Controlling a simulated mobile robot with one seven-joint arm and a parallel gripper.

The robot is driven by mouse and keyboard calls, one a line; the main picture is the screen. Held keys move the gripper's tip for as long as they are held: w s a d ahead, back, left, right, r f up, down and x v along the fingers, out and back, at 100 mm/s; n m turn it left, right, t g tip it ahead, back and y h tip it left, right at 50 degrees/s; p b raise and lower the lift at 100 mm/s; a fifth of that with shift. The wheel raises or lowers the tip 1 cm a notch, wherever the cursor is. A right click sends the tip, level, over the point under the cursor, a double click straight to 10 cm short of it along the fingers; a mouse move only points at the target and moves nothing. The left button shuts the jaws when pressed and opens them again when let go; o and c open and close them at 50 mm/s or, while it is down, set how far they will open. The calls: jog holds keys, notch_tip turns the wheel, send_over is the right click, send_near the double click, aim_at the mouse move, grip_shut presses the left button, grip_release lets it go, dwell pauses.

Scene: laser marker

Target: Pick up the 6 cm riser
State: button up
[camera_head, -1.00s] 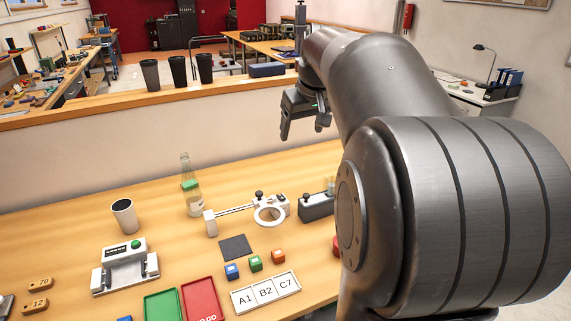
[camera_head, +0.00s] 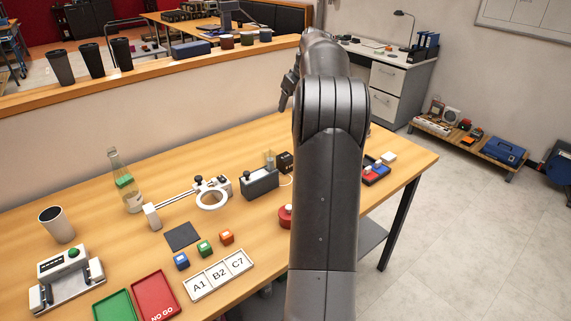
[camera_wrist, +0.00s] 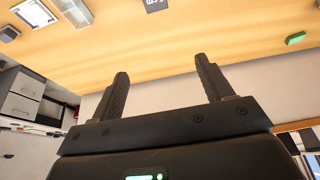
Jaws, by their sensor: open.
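I cannot tell any object here as the 6 cm riser; no size mark is readable. Small blue (camera_head: 181,261), green (camera_head: 204,248) and orange (camera_head: 227,237) cubes stand on the wooden table (camera_head: 90,220), behind a white plate marked A1, B2, C7 (camera_head: 219,274). My gripper (camera_head: 284,104) is high beyond the table's middle, partly hidden by my arm. In the wrist view my gripper (camera_wrist: 158,66) has its two fingers wide apart with nothing between them. A green piece (camera_wrist: 295,38) shows on the table there, clear of the fingers.
A bottle (camera_head: 125,181), a cup (camera_head: 57,225), a white ring fixture (camera_head: 212,198) and a grey block device (camera_head: 260,184) stand on the table. Green (camera_head: 114,305) and red (camera_head: 155,297) trays lie in front. My arm hides part of the table's right side.

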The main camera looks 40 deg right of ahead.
send_near(286, 157)
jog(key=x, duration=1.1)
jog(key=shift+d, duration=0.1)
jog(key=shift+r, duration=0.1)
jog(key=shift+c, duration=0.4)
jog(key=c, duration=1.3)
